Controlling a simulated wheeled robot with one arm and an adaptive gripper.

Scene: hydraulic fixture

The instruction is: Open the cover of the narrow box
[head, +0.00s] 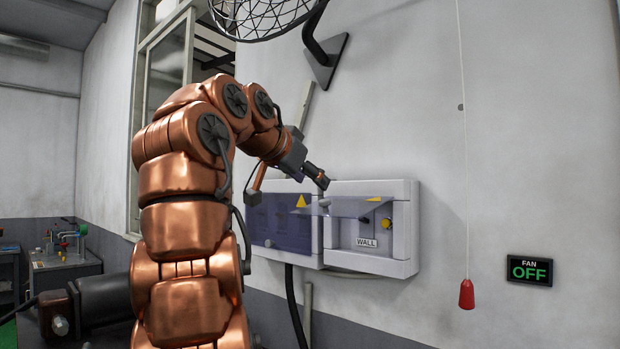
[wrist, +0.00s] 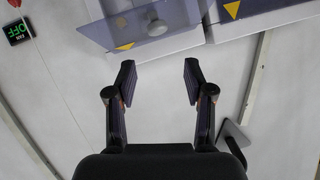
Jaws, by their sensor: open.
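Two pale boxes hang side by side on the wall. The right box (head: 402,235) shows a WALL label and a yellow knob inside. Its clear purple cover (head: 350,207) is swung up and juts out from the box, with a round grey knob on it; the cover also shows in the wrist view (wrist: 185,14), with the knob (wrist: 157,27). The left box (head: 285,183) has a purple cover (head: 283,228) lying shut. I cannot tell for sure which box is narrower. My gripper (wrist: 157,76) is open and empty, near the raised cover's knob, apparently not touching it.
A red pull handle (head: 467,294) hangs on a cord right of the boxes, near a FAN OFF sign (head: 529,270). A dark cable (head: 294,305) runs below the left box.

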